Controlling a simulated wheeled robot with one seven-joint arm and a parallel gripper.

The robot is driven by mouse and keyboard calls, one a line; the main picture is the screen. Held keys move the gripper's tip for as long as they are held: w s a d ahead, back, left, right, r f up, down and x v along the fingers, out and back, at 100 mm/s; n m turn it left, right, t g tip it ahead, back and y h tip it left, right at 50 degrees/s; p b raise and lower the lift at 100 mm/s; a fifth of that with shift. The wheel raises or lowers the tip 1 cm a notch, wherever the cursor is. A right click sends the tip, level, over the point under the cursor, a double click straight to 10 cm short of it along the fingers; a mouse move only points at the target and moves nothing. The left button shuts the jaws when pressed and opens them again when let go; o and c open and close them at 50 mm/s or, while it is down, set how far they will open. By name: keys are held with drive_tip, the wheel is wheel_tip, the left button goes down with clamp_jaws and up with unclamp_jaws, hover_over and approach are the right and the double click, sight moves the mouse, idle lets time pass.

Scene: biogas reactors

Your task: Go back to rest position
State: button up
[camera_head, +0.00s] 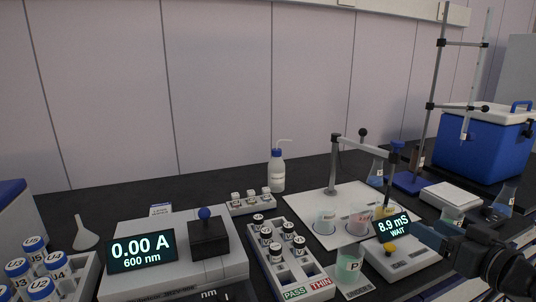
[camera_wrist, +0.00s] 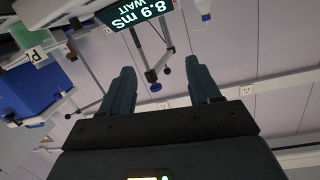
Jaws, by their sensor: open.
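My gripper (camera_head: 424,236) is at the lower right of the head view, close to the conductivity meter (camera_head: 392,227), whose display reads 8.9 mS WAIT. In the wrist view my gripper (camera_wrist: 162,82) shows two blue fingers spread apart with nothing held between them. The meter's display (camera_wrist: 136,10) also shows there, upside down at the top, beyond the fingers. A yellow button or knob (camera_head: 390,247) sits on the meter's base. I cannot tell from these views whether the fingers touch the meter.
A beaker marked P (camera_head: 350,264) stands left of the meter. A stand (camera_head: 335,165) rises from a white mat (camera_head: 300,203) behind it. A tube rack (camera_head: 318,280), a photometer (camera_head: 222,268) and a blue cooler (camera_head: 470,150) crowd the bench. Open air lies above the bench.

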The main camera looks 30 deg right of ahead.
drive_tip(key=s+a+f+g, duration=0.1)
drive_tip(key=s+a+f, duration=0.2)
drive_tip(key=a+f, duration=0.4)
drive_tip(key=s+a+f+g, duration=0.15)
drive_tip(key=a+f, duration=0.25)
drive_tip(key=a, duration=0.6)
drive_tip(key=s+a+r+n+t+y, duration=0.1)
drive_tip(key=s+a+r+n+y, duration=0.2)
drive_tip(key=s+a, duration=1.1)
drive_tip(key=shift+s+n+t+y, duration=0.35)
drive_tip(key=shift+s+n+y, duration=0.15)
drive_tip(key=shift+n+y, duration=0.6)
